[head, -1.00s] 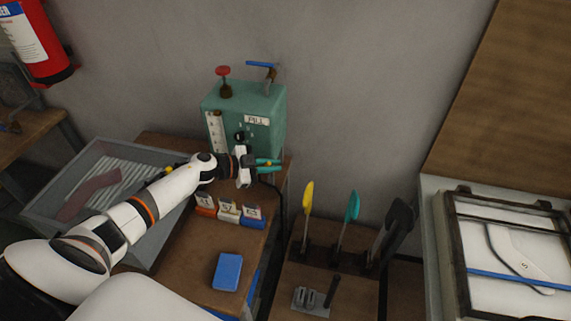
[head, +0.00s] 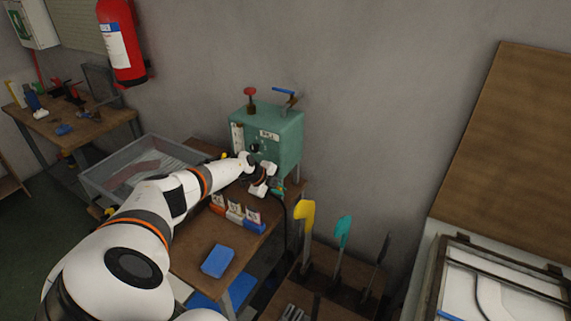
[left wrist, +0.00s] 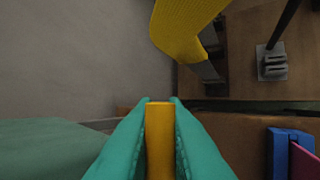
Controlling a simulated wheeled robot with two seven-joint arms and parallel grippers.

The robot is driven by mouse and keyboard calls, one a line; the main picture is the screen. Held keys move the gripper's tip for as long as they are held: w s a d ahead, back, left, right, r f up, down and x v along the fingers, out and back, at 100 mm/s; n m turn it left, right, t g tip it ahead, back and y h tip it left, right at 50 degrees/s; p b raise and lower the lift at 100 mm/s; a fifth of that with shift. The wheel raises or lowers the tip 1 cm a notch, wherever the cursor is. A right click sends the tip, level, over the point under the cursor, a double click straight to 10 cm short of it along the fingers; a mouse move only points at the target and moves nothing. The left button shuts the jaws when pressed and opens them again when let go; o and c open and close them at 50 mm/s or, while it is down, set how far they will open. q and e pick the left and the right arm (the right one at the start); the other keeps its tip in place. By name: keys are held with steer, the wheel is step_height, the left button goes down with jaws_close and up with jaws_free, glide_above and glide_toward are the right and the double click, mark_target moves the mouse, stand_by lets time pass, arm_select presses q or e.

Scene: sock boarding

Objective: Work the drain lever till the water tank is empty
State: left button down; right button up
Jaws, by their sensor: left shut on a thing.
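The green water tank (head: 285,125) stands on the wooden bench against the wall, with a red knob (head: 250,92) and a blue-handled valve (head: 286,93) on top. A pale gauge strip (head: 237,138) is on its front; its level is too small to read. My left gripper (head: 279,188) is low at the tank's front right corner. In the left wrist view, its teal fingers are shut on a yellow bar (left wrist: 159,140), which looks like the drain lever's handle. The lever's pivot is hidden. The tank's green side shows at the left there (left wrist: 50,148). My right gripper is out of view.
Small card holders (head: 235,214) and a blue block (head: 219,261) lie on the bench in front. A grey tray (head: 110,183) is at the left. A yellow-headed tool (head: 304,213) and a teal one (head: 343,231) stand upright at the right, close to the gripper.

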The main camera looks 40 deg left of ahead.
arm_select(q)
steer(key=shift+f+y, duration=0.2)
steer(key=shift+y, duration=0.2)
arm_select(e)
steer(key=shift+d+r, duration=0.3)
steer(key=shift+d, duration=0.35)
arm_select(q)
steer(key=c, duration=1.5)
jaws_free()
steer(key=shift+f, duration=0.1)
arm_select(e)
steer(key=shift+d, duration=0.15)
arm_select(q)
steer(key=shift+s+a+r+p, duration=0.15)
steer(key=shift+s+r+p, duration=0.1)
steer(key=shift+r+p, duration=0.15)
steer(key=v, duration=1.1)
steer(key=shift+p, duration=0.3)
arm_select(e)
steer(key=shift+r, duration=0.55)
